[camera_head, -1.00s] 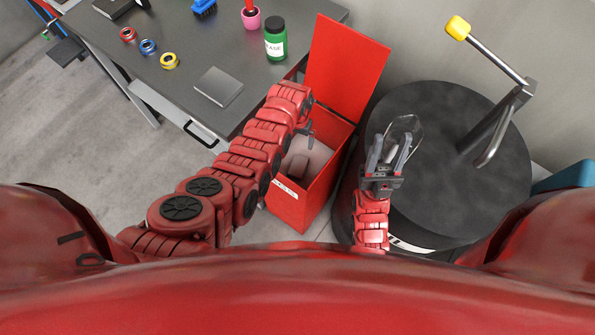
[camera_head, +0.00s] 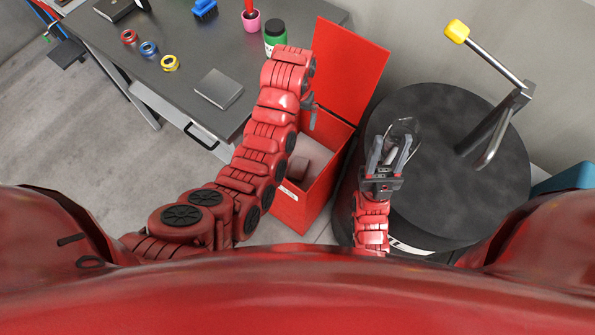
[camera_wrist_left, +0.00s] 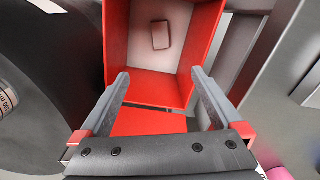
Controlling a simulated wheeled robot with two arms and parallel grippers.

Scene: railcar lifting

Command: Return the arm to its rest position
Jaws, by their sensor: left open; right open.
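My left arm reaches from the left toward the open red box (camera_head: 318,190). Its gripper (camera_head: 312,116) hangs above the box, partly hidden by the wrist. In the left wrist view, the left gripper (camera_wrist_left: 160,74) is open with nothing between its fingers. The box interior lies below it, with a small brown block (camera_wrist_left: 161,35) on the pale floor. The block also shows in the head view (camera_head: 301,168). My right gripper (camera_head: 390,150) is open over the edge of the black round drum. A clear object (camera_head: 407,127) shows around its fingertips; I cannot tell whether they touch.
The box's red lid (camera_head: 350,75) stands raised beside the dark table (camera_head: 165,30). A yellow-knobbed crank (camera_head: 480,50) rises over the drum (camera_head: 425,200).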

